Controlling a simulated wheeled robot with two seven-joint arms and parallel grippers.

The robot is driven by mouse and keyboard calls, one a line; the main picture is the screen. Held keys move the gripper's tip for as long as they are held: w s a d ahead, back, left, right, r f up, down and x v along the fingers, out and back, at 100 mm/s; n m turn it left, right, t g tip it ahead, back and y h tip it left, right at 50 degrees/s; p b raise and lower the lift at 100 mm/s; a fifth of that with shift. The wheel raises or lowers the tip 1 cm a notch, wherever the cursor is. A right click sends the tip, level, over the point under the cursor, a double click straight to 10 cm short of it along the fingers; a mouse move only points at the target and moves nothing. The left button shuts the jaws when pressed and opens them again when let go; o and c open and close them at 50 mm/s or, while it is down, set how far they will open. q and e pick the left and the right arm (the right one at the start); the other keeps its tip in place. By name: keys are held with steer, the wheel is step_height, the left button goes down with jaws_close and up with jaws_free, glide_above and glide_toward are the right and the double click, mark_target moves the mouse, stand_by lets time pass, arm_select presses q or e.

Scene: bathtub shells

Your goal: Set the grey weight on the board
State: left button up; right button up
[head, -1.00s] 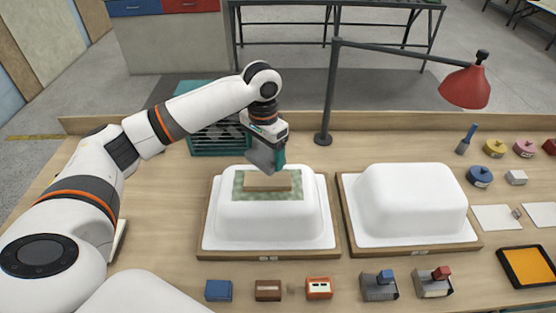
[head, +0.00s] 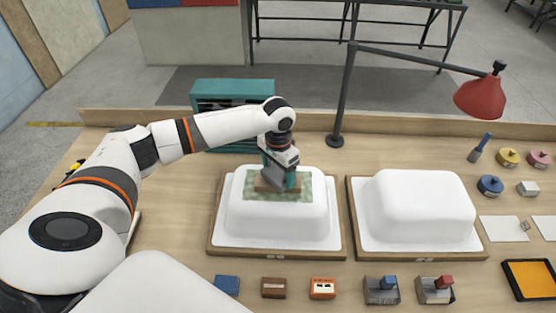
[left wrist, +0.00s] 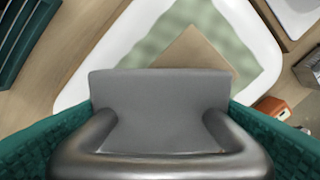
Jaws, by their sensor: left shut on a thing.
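My left gripper (head: 280,172) is shut on the grey weight (left wrist: 160,105), a block with a rounded handle that fills the lower middle of the left wrist view. In the head view the weight (head: 273,175) is at the tan board (head: 262,189), largely covering it. I cannot tell whether they touch. The board also shows beyond the weight in the left wrist view (left wrist: 196,58). It lies on a green mottled patch (head: 306,191) on top of the left white shell (head: 275,222). My right gripper is not in view.
A second white shell (head: 418,205) stands to the right. A red lamp (head: 480,97) on a dark post is behind it. A teal crate (head: 233,88) stands at the back. Blue (head: 227,285), brown (head: 273,287) and orange (head: 322,288) blocks lie along the front.

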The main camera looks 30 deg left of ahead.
arm_select(q)
steer(key=shift+w, duration=0.1)
steer(key=o, duration=1.7)
steer(key=shift+f, duration=0.1)
steer(key=shift+r+b, duration=0.3)
steer(key=shift+r, duration=0.25)
step_height(320, 180, up, 10)
steer(key=shift+f+b, duration=0.2)
steer(key=shift+b, duration=1.05)
steer(key=shift+r, duration=0.7)
steer(key=shift+s+f, duration=0.1)
steer(key=shift+s, duration=0.1)
